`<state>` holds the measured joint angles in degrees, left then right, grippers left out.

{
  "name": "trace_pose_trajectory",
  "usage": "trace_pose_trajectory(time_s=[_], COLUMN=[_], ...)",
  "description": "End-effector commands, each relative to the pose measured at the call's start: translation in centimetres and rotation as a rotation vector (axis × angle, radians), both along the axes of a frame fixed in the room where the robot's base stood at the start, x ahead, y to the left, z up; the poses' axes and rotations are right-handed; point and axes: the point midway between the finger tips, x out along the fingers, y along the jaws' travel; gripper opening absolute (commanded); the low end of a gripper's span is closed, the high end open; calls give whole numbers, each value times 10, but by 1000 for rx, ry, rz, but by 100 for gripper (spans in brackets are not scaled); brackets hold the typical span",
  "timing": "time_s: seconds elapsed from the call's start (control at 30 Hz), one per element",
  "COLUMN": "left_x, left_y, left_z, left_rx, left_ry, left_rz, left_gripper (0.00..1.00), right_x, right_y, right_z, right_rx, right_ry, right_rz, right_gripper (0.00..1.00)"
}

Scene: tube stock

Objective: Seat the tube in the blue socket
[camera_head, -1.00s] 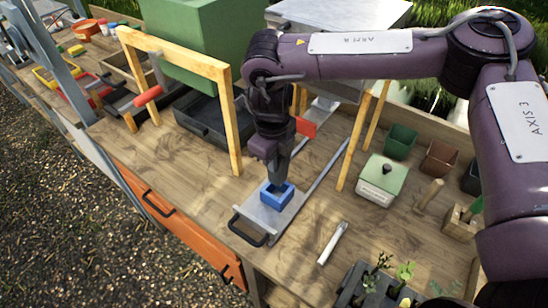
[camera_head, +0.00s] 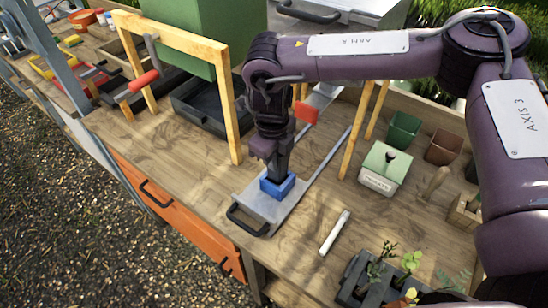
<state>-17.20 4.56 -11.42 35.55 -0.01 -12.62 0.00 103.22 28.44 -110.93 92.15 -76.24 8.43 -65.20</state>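The blue socket (camera_head: 277,188) is a small open block on the metal plate at the middle of the bench. My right gripper (camera_head: 278,172) points down right over it. A dark grey tapered piece under the gripper's body reaches into the socket's opening. I cannot tell whether this piece is a dark tube, the fingers, or both, nor whether the fingers are closed. The socket's inside is mostly hidden. A white, capped, tube-like stick (camera_head: 334,233) lies loose on the bench, right of the plate. My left gripper is not in view.
The metal plate (camera_head: 257,212) has a black front handle. A wooden frame (camera_head: 232,125) with a red-handled tool stands left. A green-lidded box (camera_head: 385,168) stands right, a dark seedling tray (camera_head: 351,283) at the front right. Bare wood lies left of the plate.

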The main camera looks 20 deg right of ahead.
Motion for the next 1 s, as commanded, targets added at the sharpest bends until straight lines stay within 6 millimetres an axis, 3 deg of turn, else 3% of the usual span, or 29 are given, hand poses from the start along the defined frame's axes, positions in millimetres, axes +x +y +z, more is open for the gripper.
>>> trace_pose_trajectory(time_s=[1.0], left_x=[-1], left_y=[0], left_z=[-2], left_rx=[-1], left_ry=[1], left_rz=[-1], left_gripper=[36], right_x=[-1], right_y=[0], right_z=[-6], right_rx=[-1], right_ry=[1], right_rz=[0], right_gripper=[0])
